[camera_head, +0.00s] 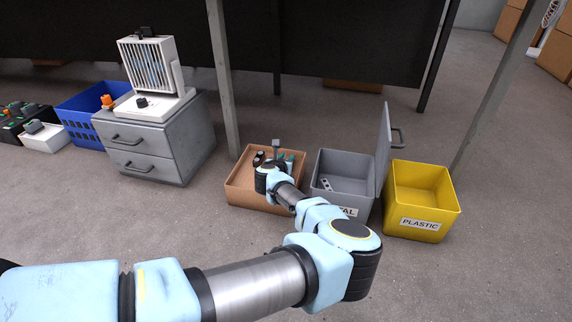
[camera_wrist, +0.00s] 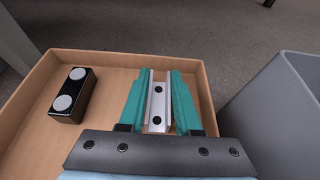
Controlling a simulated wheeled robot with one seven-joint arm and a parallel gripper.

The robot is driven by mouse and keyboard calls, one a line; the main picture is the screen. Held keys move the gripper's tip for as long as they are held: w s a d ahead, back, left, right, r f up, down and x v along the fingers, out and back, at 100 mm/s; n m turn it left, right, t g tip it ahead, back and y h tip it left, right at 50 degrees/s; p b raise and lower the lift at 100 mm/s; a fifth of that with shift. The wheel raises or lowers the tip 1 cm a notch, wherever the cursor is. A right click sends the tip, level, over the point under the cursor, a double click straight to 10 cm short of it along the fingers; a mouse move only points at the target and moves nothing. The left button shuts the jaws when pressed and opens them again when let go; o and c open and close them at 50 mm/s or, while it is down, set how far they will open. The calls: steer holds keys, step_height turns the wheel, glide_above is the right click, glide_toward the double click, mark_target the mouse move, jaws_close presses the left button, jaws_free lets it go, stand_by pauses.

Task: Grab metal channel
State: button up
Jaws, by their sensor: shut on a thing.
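The metal channel (camera_wrist: 158,101) is a silver U-shaped piece with dark holes. In the wrist view it lies lengthwise between the two teal fingers of my gripper (camera_wrist: 159,88), which are shut on it. The gripper and channel are over the brown box (camera_wrist: 33,93); I cannot tell whether the channel touches the box floor. In the head view my gripper (camera_head: 283,157) is at the brown box (camera_head: 262,200), and a small grey piece (camera_head: 276,143) shows there, partly hidden by my arm.
A black block with two round grey discs (camera_wrist: 72,96) lies in the box, left of my gripper. Right of the box stand a grey metal bin (camera_head: 333,160) with its lid upright and a yellow plastic bin (camera_head: 421,188). A grey post (camera_head: 224,80) rises behind the box.

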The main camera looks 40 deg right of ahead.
jaws_close()
